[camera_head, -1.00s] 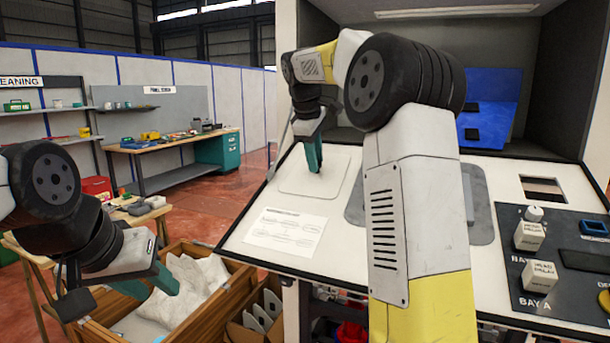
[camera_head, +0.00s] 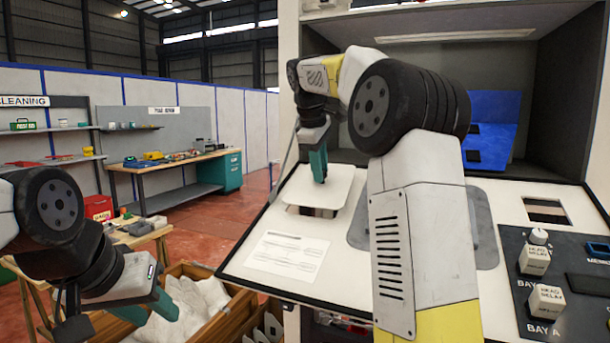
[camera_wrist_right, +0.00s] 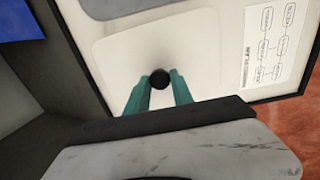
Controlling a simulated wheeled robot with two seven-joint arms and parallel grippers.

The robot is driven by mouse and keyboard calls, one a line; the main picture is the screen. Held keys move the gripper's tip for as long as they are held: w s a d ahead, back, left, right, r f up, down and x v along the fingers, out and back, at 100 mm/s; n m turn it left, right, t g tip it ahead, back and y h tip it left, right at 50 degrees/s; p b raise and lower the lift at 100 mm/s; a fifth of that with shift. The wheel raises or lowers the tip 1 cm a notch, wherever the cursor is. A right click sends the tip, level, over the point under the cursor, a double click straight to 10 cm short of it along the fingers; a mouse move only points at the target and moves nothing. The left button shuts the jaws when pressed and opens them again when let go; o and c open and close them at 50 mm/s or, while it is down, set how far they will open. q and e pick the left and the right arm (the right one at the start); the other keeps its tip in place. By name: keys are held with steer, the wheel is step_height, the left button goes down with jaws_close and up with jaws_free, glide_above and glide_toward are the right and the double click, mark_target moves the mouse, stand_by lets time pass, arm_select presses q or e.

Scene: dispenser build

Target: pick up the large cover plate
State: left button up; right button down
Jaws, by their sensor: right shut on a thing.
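The large cover plate (camera_head: 335,190) is a pale rounded rectangle over the left part of the white worktop in the head view. It is raised a little, and a dark opening shows beneath its near edge. My right gripper (camera_head: 319,168) points down at it. In the right wrist view my right gripper (camera_wrist_right: 160,82) is shut on the plate's round black knob, and the plate (camera_wrist_right: 125,50) spreads out below the fingers. My left gripper (camera_head: 152,308) hangs at the lower left above a wooden crate, its teal fingers apart and empty.
A printed sheet (camera_head: 288,254) lies on the worktop in front of the plate. A grey plate (camera_head: 484,235) is partly hidden behind my right arm. A square opening (camera_head: 546,211) and a dark control panel (camera_head: 520,290) are at the right. The wooden crate (camera_head: 225,318) holds pale bags.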

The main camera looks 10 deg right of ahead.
steer(key=s+d, duration=0.2)
steer(key=s, duration=0.4)
steer(key=s+d+r, duration=0.1)
steer(key=s+d, duration=0.2)
steer(key=s, duration=0.4)
steer(key=shift+s+d+r, duration=0.2)
steer(key=shift+s+d, duration=0.1)
steer(key=shift+d, duration=0.05)
steer(key=c, duration=1.8)
jaws_free()
jaws_close()
steer(key=shift+r, duration=0.1)
steer(key=v, duration=0.7)
